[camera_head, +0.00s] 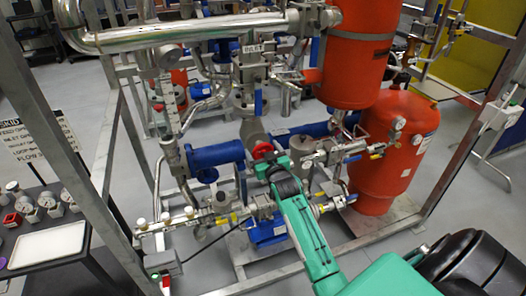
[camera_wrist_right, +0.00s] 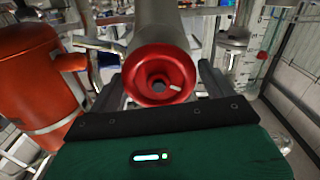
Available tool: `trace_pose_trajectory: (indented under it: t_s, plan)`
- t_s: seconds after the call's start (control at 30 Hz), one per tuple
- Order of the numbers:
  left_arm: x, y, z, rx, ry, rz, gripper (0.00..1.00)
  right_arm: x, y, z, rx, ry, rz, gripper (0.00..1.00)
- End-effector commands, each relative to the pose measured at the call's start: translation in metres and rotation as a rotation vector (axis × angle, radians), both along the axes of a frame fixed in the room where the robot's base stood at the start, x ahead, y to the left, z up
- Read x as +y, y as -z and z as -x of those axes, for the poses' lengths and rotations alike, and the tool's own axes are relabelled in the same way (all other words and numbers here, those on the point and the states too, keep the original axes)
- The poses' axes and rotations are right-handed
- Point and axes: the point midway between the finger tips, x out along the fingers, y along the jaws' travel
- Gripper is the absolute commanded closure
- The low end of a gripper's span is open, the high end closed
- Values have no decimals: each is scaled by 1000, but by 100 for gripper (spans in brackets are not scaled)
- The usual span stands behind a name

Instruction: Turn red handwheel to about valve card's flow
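The red handwheel (camera_head: 262,149) sits in the middle of the pipe skid in the head view. It faces the right wrist camera (camera_wrist_right: 158,75), round with a dark hub and a small pale mark on its right side. My right gripper (camera_head: 266,163) is at the wheel. In the wrist view its dark fingers (camera_wrist_right: 163,88) stand apart, one on each side of the wheel; whether they touch the rim I cannot tell. The white valve card (camera_head: 35,140) stands at the left, partly hidden by a frame post; its flow figure is not readable. My left gripper is not in view.
A clear scaled tube (camera_head: 168,105) stands upright left of the wheel and also shows in the wrist view (camera_wrist_right: 254,45). Blue pipes, small valves and a red tank (camera_head: 391,150) crowd around. Metal frame posts (camera_head: 75,130) bound the skid. A bench with gauges (camera_head: 48,200) is at left.

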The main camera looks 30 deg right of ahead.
Motion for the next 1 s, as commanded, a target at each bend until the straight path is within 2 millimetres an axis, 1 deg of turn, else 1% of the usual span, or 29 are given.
trace_pose_trajectory:
  t_s: [0.33, 0.47, 0.57, 1.0]
  plan:
    - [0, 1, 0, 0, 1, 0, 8, 0, 0, 1, 0, 0, -1, 8]
    - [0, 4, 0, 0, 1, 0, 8, 2, 2, 9, 0, 0, -1, 8]
    - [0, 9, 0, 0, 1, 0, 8, 5, 3, 22, 0, 0, 0, 8]
    - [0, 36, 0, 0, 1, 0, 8, 25, 3, 105, 0, 0, 0, 8]
